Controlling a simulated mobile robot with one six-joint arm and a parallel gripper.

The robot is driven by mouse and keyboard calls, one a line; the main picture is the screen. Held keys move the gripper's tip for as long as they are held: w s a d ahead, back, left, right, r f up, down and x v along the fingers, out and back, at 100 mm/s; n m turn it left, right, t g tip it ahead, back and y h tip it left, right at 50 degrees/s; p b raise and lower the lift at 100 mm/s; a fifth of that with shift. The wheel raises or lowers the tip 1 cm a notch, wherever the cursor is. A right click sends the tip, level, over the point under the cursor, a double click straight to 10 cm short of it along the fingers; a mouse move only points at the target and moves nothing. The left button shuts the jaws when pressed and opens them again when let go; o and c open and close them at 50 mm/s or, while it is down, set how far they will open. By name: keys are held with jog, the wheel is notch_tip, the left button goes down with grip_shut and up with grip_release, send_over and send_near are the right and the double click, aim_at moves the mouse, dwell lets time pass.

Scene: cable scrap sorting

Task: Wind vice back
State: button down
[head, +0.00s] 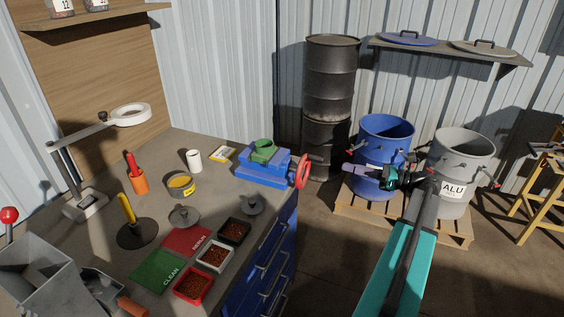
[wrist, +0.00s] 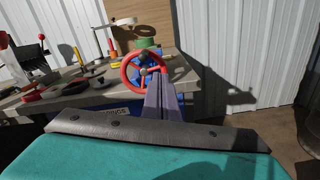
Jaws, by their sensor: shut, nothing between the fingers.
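The blue vice (head: 262,168) sits at the back right corner of the workbench, with a green round piece (head: 264,147) in its top. Its red handwheel (head: 302,171) faces right, past the bench edge. In the wrist view the red handwheel (wrist: 125,76) stands upright ahead, with a knob on its rim and a dark hub. My gripper (head: 345,169) is shut and empty, to the right of the wheel with a visible gap in the head view. In the wrist view its purple fingers (wrist: 157,76) overlap the wheel's right side; I cannot tell contact there.
Blue (head: 386,140) and grey (head: 463,160) bins stand on a pallet behind my arm. A dark drum (head: 330,80) stands behind the vice.

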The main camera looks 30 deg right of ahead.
jog(key=shift+w+a, duration=0.1)
jog(key=x, duration=0.8)
jog(key=shift+w, duration=0.2)
dwell(0.4)
jog(key=shift+n, duration=0.3)
dwell(1.8)
jog(key=p, duration=0.3)
jog(key=shift+w+d+f, duration=0.2)
jog(key=shift+d+f, duration=0.1)
jog(key=p, duration=0.4)
jog(key=p, duration=0.3)
jog(key=shift+s+a+p, duration=0.1)
jog(key=shift+a+p, duration=0.05)
jog(key=shift+p, duration=0.25)
